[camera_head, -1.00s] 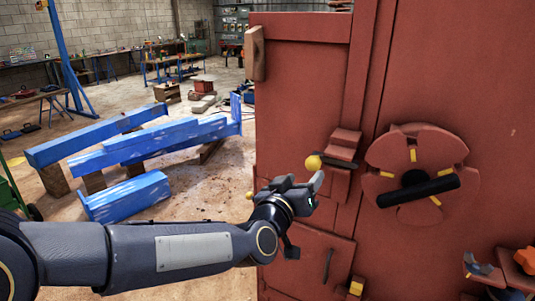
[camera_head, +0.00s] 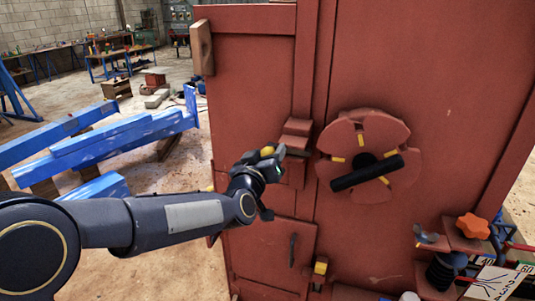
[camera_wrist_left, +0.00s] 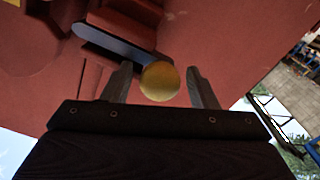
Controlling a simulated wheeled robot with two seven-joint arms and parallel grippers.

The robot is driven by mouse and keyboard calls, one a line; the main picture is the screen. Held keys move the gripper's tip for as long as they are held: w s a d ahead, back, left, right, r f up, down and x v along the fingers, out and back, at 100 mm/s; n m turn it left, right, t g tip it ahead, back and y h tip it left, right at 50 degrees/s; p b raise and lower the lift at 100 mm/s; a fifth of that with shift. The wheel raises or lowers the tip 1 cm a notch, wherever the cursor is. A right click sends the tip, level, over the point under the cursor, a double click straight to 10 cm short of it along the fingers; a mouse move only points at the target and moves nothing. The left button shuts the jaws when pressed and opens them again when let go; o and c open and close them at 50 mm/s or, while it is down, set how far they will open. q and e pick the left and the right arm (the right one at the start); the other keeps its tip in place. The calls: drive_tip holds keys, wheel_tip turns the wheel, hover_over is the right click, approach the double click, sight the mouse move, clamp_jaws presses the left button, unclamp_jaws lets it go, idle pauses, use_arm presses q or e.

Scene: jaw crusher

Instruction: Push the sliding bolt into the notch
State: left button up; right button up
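The sliding bolt ends in a yellow ball knob (camera_head: 267,151) on the red door, left of the round wheel. My left gripper (camera_head: 272,163) is at this knob and partly covers the bolt. In the left wrist view the ball (camera_wrist_left: 160,81) lies between the two fingers (camera_wrist_left: 161,88), with a visible gap on each side, so the gripper is open. A stepped red bracket (camera_head: 297,132) stands just right of the gripper. The notch itself cannot be made out. My right gripper is not in view.
The red wheel (camera_head: 362,150) with yellow marks and a black bar handle (camera_head: 367,172) is right of the bracket. An orange knob (camera_head: 473,226) and small parts are at lower right. Blue beams (camera_head: 110,145) lie on the floor at left.

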sight(289, 151)
use_arm(q)
clamp_jaws()
drive_tip(key=d, duration=0.2)
drive_tip(key=s+d+p, duration=0.1)
drive_tip(key=d, duration=0.1)
drive_tip(key=shift+s+d, duration=0.15)
drive_tip(key=shift+s, duration=0.05)
drive_tip(key=shift+c, duration=1.2)
unclamp_jaws()
drive_tip(key=o, duration=0.3)
drive_tip(key=shift+d, duration=0.1)
drive_tip(key=shift+o, duration=0.2)
